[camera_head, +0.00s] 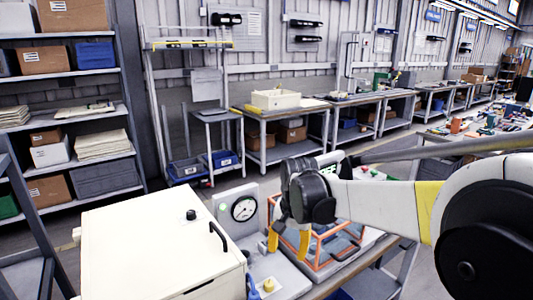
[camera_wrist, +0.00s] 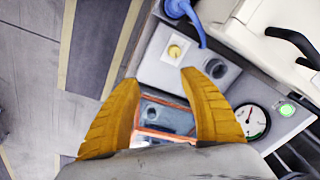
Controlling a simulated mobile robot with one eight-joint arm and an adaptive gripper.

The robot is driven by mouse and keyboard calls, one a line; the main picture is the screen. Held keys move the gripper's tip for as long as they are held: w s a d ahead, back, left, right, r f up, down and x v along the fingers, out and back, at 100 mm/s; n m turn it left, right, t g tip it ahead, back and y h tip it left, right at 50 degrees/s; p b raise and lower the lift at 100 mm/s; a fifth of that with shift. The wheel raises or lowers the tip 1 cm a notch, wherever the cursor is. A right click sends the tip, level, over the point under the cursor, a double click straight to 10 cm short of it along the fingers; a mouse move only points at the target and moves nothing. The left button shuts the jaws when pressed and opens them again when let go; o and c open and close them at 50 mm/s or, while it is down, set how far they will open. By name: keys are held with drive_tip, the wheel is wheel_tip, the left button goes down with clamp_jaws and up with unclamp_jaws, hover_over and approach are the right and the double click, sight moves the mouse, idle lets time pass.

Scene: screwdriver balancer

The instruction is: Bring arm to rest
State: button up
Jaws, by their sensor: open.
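My gripper (camera_head: 288,243) shows in the head view with two yellow fingers pointing down, in front of an orange-framed box (camera_head: 318,263) on the workbench. The fingers stand apart with nothing between them. In the wrist view my gripper (camera_wrist: 158,75) is also open and empty, above the grey machine panel. My arm reaches in from the right of the head view, bent at a dark joint above the gripper. No screwdriver can be made out.
A cream machine cover (camera_head: 160,245) with a black handle stands left of the gripper. A round gauge (camera_head: 243,208) stands behind, and a yellow button (camera_head: 268,284) sits in front. The wrist view shows a blue lever (camera_wrist: 185,12) and a lit green lamp (camera_wrist: 287,109). Shelves stand left.

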drive_tip(key=s+d+r+n+t, duration=0.1)
drive_tip(key=s+d+r, duration=0.25)
drive_tip(key=s, duration=0.25)
drive_tip(key=s+d+r+n+t, duration=0.1)
drive_tip(key=s+d+r+t, duration=0.1)
drive_tip(key=s+d+r, duration=0.3)
drive_tip(key=s+d+f+n+t, duration=0.1)
drive_tip(key=s+d+f, duration=0.1)
drive_tip(key=s, duration=0.4)
drive_tip(key=s+d+f+t, duration=0.1)
drive_tip(key=s+d+f, duration=0.1)
drive_tip(key=s, duration=0.4)
drive_tip(key=shift+s+d+n+t+h, duration=0.2)
drive_tip(key=shift+d+n+t+h, duration=0.1)
drive_tip(key=shift+d+n+t, duration=0.1)
